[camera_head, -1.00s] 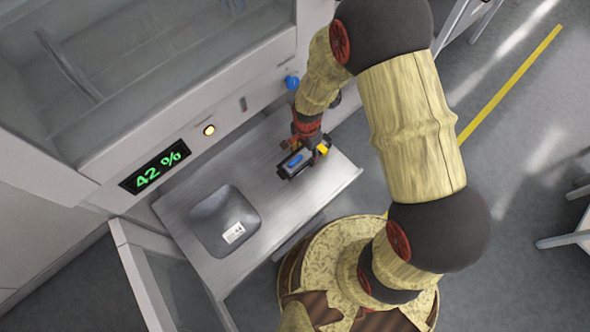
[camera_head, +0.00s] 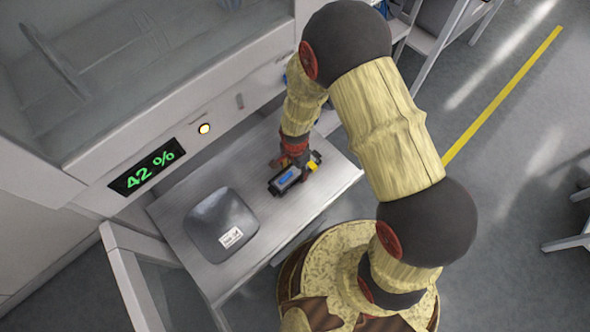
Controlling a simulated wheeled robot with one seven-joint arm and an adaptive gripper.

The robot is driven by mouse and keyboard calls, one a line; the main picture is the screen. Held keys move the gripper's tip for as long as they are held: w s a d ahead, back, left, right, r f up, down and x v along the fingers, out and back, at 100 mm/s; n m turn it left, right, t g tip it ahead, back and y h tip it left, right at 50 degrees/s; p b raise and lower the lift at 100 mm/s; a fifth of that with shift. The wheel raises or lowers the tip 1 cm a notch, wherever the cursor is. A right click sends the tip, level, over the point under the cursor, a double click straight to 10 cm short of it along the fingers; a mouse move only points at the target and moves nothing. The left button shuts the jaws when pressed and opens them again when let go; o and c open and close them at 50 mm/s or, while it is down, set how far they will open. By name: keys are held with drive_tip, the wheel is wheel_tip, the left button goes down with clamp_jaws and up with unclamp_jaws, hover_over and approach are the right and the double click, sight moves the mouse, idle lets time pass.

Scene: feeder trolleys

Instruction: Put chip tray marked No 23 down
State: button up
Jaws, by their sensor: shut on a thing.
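My gripper (camera_head: 296,165) hangs over the right part of the metal shelf (camera_head: 268,235). It is shut on a small dark tray with a blue middle (camera_head: 286,178), which I take to be the chip tray. Any number on the tray is too small to read. The tray is close over the shelf or touching it; I cannot tell which. The fingertips are partly hidden by the wrist and the tray.
A dark grey, rounded square object (camera_head: 215,218) with a white label lies on the shelf left of the tray. A cabinet with a green "42 %" display (camera_head: 147,171) and a lit lamp (camera_head: 204,129) stands behind. An open door (camera_head: 127,285) is at lower left.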

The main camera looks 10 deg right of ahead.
drive_tip(key=shift+f, duration=0.15)
drive_tip(key=o, duration=1.2)
drive_tip(key=shift+o, duration=0.4)
drive_tip(key=d+r+n+t+p, duration=0.2)
drive_tip(key=d+r+n, duration=0.1)
drive_tip(key=r, duration=1.5)
drive_tip(key=d+r+n+t+p, duration=0.1)
drive_tip(key=d+r+n+p, duration=0.2)
drive_tip(key=r, duration=1.6)
drive_tip(key=s+d+r+n+t, duration=0.2)
drive_tip(key=s+d+r+n, duration=0.3)
drive_tip(key=s+r, duration=0.7)
drive_tip(key=shift+s+d+r+t, duration=0.3)
drive_tip(key=shift+d+r, duration=0.15)
drive_tip(key=shift+d, duration=0.3)
